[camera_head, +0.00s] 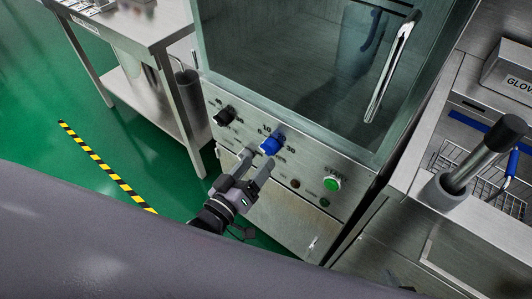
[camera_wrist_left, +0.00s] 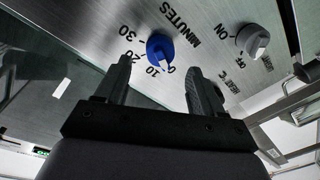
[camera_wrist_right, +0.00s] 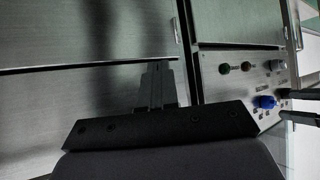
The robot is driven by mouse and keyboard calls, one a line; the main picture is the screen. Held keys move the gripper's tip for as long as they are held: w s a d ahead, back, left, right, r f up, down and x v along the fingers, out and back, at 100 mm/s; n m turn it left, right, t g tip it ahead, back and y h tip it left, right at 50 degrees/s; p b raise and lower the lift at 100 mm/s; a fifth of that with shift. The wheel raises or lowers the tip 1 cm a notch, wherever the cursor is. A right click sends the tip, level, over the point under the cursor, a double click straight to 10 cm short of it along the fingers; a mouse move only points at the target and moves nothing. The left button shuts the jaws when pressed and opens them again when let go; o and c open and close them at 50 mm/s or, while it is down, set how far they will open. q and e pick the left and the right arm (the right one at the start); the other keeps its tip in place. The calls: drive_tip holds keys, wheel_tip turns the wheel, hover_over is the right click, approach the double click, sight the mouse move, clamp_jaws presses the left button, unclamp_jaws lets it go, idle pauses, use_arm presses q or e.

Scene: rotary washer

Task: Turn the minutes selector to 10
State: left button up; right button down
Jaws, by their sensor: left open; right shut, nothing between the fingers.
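The blue minutes knob (camera_head: 270,145) sits on the washer's steel front panel, with 10, 20 and 30 printed around it. It also shows in the left wrist view (camera_wrist_left: 159,46), where its ridge seems to face the 0 mark; its exact angle is hard to read. My left gripper (camera_head: 252,167) is open just in front of the knob, fingers pointing at it. In the left wrist view the knob lies beyond and between the fingertips, with no clear contact. My right gripper (camera_wrist_right: 158,72) is shut and empty, away from the knob, before plain metal panels.
A black knob (camera_head: 227,115) is on the panel left of the blue one, and a green start button (camera_head: 332,184) is to the right. The glass door (camera_head: 300,60) with its handle (camera_head: 392,72) is above. A steel table (camera_head: 130,25) stands left, a counter (camera_head: 420,165) right.

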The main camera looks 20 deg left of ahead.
sight(266, 153)
use_arm(q)
drive_tip(key=shift+x, duration=2.35)
drive_tip(key=c, duration=1.1)
